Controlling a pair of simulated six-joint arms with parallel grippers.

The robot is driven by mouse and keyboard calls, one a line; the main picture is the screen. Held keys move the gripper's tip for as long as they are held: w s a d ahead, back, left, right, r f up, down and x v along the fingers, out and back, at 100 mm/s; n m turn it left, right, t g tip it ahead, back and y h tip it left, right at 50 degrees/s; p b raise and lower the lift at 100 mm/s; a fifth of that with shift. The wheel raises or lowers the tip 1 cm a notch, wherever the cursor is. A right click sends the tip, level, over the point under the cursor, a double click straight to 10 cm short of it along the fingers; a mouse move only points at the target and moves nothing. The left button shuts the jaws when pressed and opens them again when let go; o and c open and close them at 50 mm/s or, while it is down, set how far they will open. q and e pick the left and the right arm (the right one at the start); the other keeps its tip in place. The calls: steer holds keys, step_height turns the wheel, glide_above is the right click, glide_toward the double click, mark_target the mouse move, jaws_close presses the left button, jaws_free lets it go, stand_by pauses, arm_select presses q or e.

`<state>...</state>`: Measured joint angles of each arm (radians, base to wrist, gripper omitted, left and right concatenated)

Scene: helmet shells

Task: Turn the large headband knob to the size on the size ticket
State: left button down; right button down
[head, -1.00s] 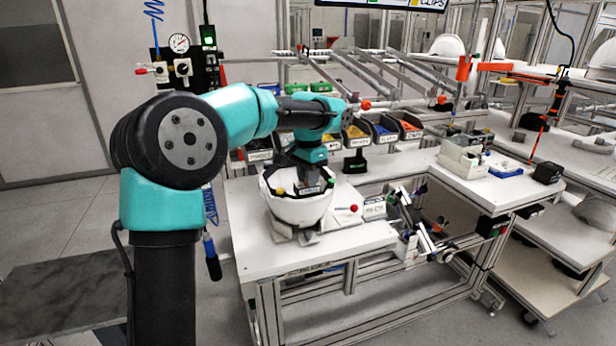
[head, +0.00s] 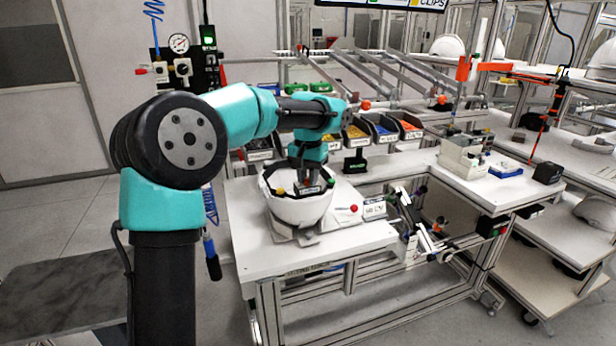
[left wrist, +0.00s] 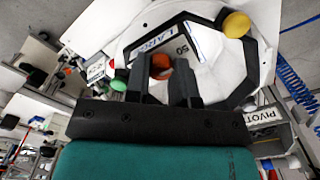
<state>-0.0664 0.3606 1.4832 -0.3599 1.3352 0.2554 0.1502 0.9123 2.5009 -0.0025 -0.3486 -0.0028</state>
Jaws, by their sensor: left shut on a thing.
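A white helmet shell (head: 299,211) sits upside down in a holder on the white table, with a black headband inside. A yellow ball (left wrist: 237,24) and a green ball (left wrist: 118,83) sit at the headband. My left gripper (head: 306,185) points down into the shell. In the left wrist view its fingers (left wrist: 163,75) are shut around an orange-red knob (left wrist: 161,62), partly hidden by them. A label reading LARGE (left wrist: 157,38) is just beyond the knob. The size ticket (head: 375,209) stands right of the shell; its text is too small to read. My right gripper is not seen.
A red ball (head: 353,208) stands between shell and ticket. Parts bins (head: 384,130) line the table's back. A small black sign (head: 357,162) stands behind the shell. The table front (head: 300,255) is clear.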

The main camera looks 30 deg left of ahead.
arm_select(q)
steer(key=c, duration=0.9)
jaws_free()
steer(key=shift+c, duration=0.2)
step_height(320, 180, up, 18)
steer(key=shift+f, duration=0.25)
